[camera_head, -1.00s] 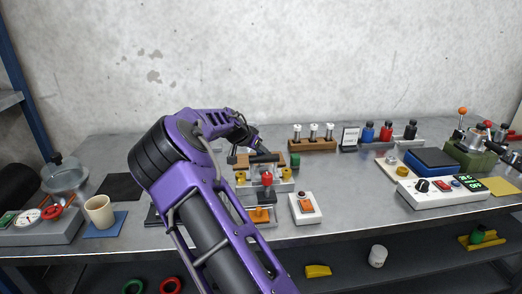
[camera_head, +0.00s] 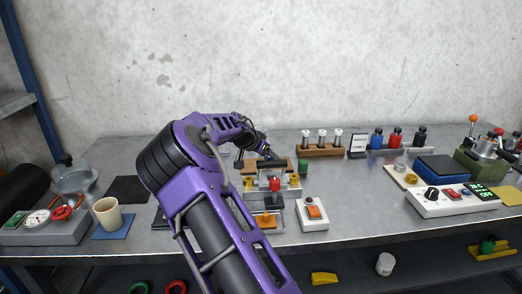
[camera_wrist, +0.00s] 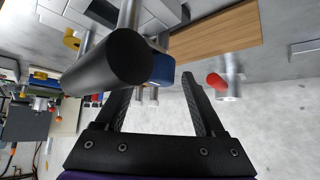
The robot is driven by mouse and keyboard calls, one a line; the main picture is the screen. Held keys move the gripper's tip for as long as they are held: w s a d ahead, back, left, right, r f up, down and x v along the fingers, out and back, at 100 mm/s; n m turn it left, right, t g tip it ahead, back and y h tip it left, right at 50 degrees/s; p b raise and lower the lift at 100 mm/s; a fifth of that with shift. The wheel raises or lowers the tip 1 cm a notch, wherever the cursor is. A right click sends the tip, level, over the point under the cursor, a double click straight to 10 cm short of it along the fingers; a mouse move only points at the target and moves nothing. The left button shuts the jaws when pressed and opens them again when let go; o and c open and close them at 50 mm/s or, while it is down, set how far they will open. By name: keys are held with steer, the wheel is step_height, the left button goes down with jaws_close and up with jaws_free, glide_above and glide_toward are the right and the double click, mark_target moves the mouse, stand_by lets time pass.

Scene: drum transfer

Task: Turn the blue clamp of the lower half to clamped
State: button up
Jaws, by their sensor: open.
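The drum fixture stands at the middle of the bench, with a wooden board (camera_head: 248,162), a red knob (camera_head: 275,185) and yellow knobs at its sides. My gripper (camera_head: 267,154) is over its rear part. In the wrist view my gripper (camera_wrist: 157,88) is open, its two black fingers spread. A blue part (camera_wrist: 163,69), apparently the blue clamp, shows just beyond and between the fingertips. It is partly hidden behind a thick black cylinder (camera_wrist: 112,62). I cannot tell whether the fingers touch it, nor how the clamp is turned.
In the wrist view a red-tipped metal post (camera_wrist: 217,80) stands right of the fingers, near the wooden board. A white switch box (camera_head: 313,214) stands right of the fixture. A wooden rack (camera_head: 321,150) with several white-topped pieces is behind. A cup (camera_head: 106,213) stands at left.

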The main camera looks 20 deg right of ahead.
steer(key=v, duration=1.7)
steer(key=shift+p, duration=0.45)
steer(key=shift+a, duration=0.1)
